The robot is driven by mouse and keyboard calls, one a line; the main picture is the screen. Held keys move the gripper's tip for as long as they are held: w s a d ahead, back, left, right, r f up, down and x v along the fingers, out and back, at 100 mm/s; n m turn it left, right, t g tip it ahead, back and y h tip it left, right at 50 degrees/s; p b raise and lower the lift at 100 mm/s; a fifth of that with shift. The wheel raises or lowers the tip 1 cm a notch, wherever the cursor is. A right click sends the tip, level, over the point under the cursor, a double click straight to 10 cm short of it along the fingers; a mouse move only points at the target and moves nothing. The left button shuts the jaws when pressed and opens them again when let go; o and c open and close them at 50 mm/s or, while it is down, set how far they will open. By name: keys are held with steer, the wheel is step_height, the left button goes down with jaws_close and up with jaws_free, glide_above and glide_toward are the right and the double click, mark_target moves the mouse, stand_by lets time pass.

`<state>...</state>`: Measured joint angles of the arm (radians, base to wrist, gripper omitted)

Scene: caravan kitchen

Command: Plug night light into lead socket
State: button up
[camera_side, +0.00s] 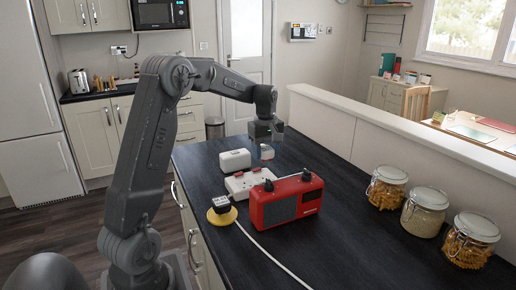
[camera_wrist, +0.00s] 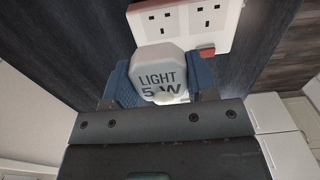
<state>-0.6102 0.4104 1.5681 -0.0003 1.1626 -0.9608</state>
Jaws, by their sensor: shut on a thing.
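The night light (camera_wrist: 160,66) is a small white block marked "LIGHT 5 W". My gripper (camera_wrist: 160,82) is shut on it, with blue fingers on both sides. In the side view, my gripper (camera_side: 266,146) points down and holds the night light (camera_side: 267,153) above the dark worktop, near the far end of the lead socket. The lead socket (camera_side: 240,186) is a long white block lying on the worktop. The wrist view shows part of the lead socket (camera_wrist: 230,42), with two sets of slots and a red switch. The night light's pins are hidden.
A red radio (camera_side: 287,205) stands close to the lead socket's front right. A white box (camera_side: 235,160) lies behind the socket. A yellow disc (camera_side: 222,216) with a black-and-white piece on it sits in front. A white cable (camera_side: 270,255) crosses the worktop. Glass jars (camera_side: 427,213) stand at right.

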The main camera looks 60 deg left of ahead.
mark_target(264, 177)
steer(key=shift+f, duration=3.3)
steer(key=shift+f, duration=0.95)
steer(key=shift+s+f, duration=0.15)
steer(key=shift+f, duration=0.45)
steer(key=o, duration=1)
steer(key=shift+s, duration=0.1)
steer(key=r, duration=1.4)
steer(key=shift+w, duration=0.35)
steer(key=shift+r, duration=0.5)
